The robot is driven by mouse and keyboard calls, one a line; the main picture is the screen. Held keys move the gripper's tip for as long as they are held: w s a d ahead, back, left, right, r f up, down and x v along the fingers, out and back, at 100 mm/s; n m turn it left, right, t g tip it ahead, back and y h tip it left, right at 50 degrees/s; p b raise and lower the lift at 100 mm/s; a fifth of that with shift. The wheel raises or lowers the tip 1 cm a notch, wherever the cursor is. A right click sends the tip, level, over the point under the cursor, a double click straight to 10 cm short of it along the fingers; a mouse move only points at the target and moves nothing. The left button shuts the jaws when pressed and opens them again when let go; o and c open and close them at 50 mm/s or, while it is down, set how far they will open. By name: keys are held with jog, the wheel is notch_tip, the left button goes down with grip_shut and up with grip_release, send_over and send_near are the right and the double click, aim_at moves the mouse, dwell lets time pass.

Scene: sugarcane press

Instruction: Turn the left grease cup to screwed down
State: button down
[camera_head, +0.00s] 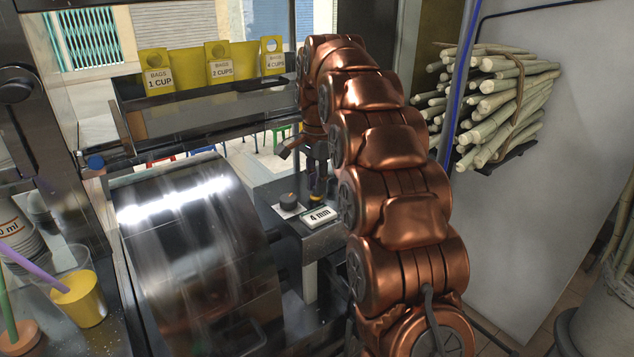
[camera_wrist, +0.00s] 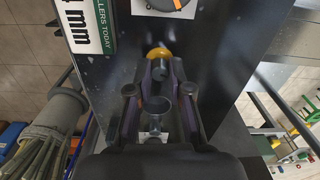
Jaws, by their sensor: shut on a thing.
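A small grease cup with a yellow collar (camera_wrist: 159,54) and a dark stem stands on the dark metal bench of the press. In the head view its yellow part (camera_head: 316,198) shows just behind the 4 mm sign. My gripper (camera_wrist: 163,82) is over it from above, its fingers close on both sides and shut on it. In the head view my gripper (camera_head: 317,182) hangs down at the end of the copper arm. A grey round cup-like part (camera_wrist: 157,106) shows nearer the camera, between the fingers; I cannot tell what it is. The fingers hide much of the grip.
A black dial (camera_head: 289,201) and the 4 mm sign (camera_head: 320,217) are close to my gripper. The shiny roller drum (camera_head: 195,260) lies to the left. A cane bundle (camera_head: 495,100) hangs on the right wall.

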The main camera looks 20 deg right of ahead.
jog(key=c, duration=1.1)
grip_release()
